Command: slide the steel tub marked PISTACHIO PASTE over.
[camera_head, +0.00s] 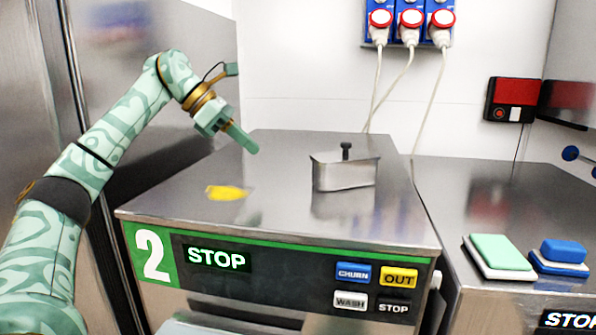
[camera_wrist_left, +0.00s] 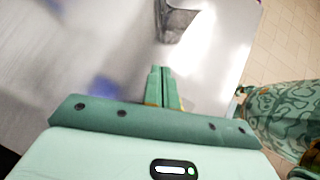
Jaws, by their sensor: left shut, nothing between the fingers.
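A steel tub (camera_head: 343,172) with a lid and a dark knob stands upright on the steel top of the machine marked 2 (camera_head: 290,217). No PISTACHIO PASTE marking can be read on it. My left gripper (camera_head: 247,146) is shut and empty above the back left part of that top, to the left of the tub and apart from it. In the left wrist view the shut fingers (camera_wrist_left: 162,82) point toward a steel block-like shape (camera_wrist_left: 180,20) at the top edge, likely the tub, partly cut off. My right gripper is not in view.
A yellow patch (camera_head: 227,193) lies on the top, left of the tub. A second machine top (camera_head: 470,195) at the right holds a green-topped block (camera_head: 499,252) and a blue one (camera_head: 562,252). Cables (camera_head: 378,90) hang from wall plugs behind the tub.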

